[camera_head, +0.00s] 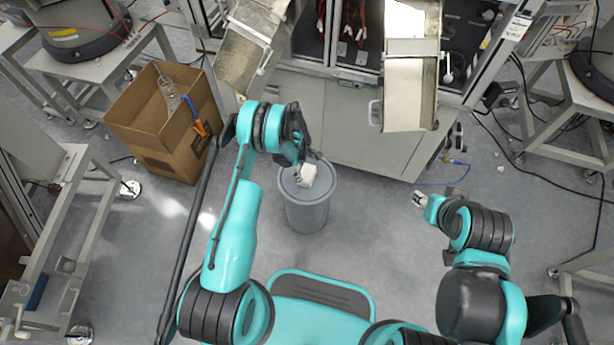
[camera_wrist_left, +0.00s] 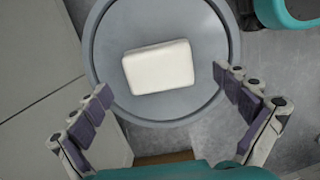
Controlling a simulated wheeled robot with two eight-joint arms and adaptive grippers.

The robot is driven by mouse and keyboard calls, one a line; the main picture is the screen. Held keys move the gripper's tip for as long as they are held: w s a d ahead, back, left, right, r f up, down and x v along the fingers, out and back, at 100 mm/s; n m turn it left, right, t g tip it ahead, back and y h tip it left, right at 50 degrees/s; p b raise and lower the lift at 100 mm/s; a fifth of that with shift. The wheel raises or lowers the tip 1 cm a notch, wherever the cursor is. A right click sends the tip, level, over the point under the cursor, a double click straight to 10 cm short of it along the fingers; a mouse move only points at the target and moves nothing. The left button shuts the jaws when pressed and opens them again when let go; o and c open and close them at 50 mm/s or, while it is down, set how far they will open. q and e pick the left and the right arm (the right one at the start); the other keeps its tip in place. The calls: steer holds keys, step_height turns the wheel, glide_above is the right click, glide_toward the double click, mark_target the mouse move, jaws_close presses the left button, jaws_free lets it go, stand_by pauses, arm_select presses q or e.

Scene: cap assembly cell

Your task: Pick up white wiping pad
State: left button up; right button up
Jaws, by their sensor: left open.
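The white wiping pad (camera_head: 307,174) lies on the flat round top of a grey bin (camera_head: 307,215). In the left wrist view the pad (camera_wrist_left: 158,67) is a rounded white block, slightly tilted in the picture, on the grey round top (camera_wrist_left: 110,45). My left gripper (camera_wrist_left: 163,82) is open, with its two padded fingers spread on either side of the pad and apart from it. In the head view the left gripper is over the bin, partly hidden by its own wrist. My right gripper (camera_head: 419,198) is off to the right, away from the bin, too small to read.
A cardboard box (camera_head: 160,125) with a clear bottle and blue and orange tools stands at the left. A grey cabinet (camera_head: 340,125) with two metal chutes is behind the bin. Grey floor (camera_head: 375,225) is clear right of the bin.

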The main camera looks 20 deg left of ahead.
mark_target(307, 172)
arm_select(q)
steer(key=f, duration=0.1)
steer(key=f+b, duration=0.1)
steer(key=f, duration=0.1)
steer(key=f+b, duration=0.1)
steer(key=shift+d+f, duration=0.15)
steer(key=shift+d, duration=0.15)
steer(key=shift+c, duration=0.3)
steer(key=c, duration=1.1)
